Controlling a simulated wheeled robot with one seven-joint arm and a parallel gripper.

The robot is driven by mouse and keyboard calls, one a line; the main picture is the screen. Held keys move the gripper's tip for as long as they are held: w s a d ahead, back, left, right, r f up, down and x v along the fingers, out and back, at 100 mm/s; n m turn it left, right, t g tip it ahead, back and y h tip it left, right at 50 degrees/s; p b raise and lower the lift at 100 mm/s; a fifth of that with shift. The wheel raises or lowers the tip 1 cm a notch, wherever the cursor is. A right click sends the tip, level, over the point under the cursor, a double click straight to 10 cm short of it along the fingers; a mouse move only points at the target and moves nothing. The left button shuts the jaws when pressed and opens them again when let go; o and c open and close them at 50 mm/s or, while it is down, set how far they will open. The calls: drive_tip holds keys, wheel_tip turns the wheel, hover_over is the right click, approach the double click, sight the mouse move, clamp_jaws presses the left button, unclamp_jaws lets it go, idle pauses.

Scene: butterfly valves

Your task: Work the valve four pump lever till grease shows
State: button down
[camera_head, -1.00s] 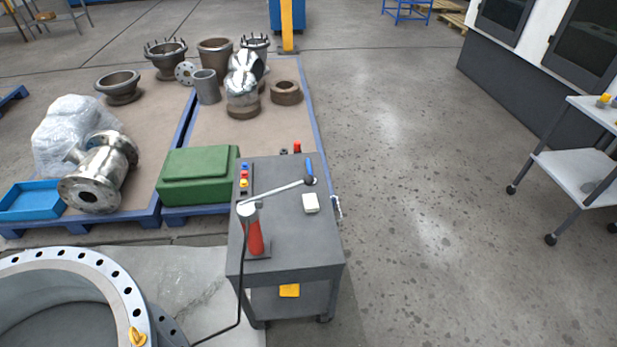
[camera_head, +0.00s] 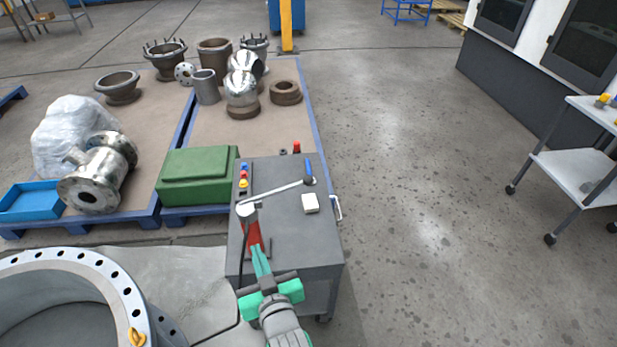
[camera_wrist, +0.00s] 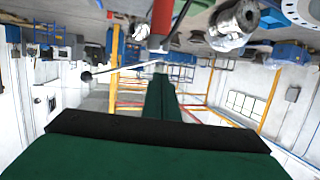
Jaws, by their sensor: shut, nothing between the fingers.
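The grease pump is a red cylinder (camera_head: 254,232) with a pale round head (camera_head: 246,209), upright on the grey cart. Its silver lever (camera_head: 275,191) runs right from the head to a dark knob (camera_head: 310,181). My green gripper (camera_head: 260,250) is shut and empty, its fingers pointing up in the picture and overlapping the pump's lower part. I cannot tell if they touch it. In the wrist view, the closed fingers (camera_wrist: 161,82) show, with the red cylinder (camera_wrist: 163,18) and the lever (camera_wrist: 115,69) beyond them. No grease is visible.
The grey cart (camera_head: 290,235) also holds a white block (camera_head: 310,203), a blue-handled item and small coloured items. A large flanged ring (camera_head: 100,262) with a yellow piece stands at lower left. A green case (camera_head: 198,175) sits left of the cart.

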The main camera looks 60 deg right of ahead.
drive_tip(key=s+d+r+m+g+h, duration=0.1)
drive_tip(key=s+d+r, duration=0.2)
drive_tip(key=d+r, duration=0.3)
drive_tip(key=s+d+r+m+g+h, duration=0.1)
drive_tip(key=s+d+r, duration=0.2)
drive_tip(key=d+r, duration=0.4)
drive_tip(key=shift+d+r+m+g+h, duration=0.3)
drive_tip(key=shift+d+m, duration=0.1)
drive_tip(key=shift+d, duration=0.7)
drive_tip(key=shift+s, duration=0.1)
drive_tip(key=w+d+f, duration=0.6)
drive_tip(key=d, duration=0.1)
drive_tip(key=shift+d+f, duration=0.25)
drive_tip(key=shift+f, duration=0.05)
drive_tip(key=shift+w, duration=0.15)
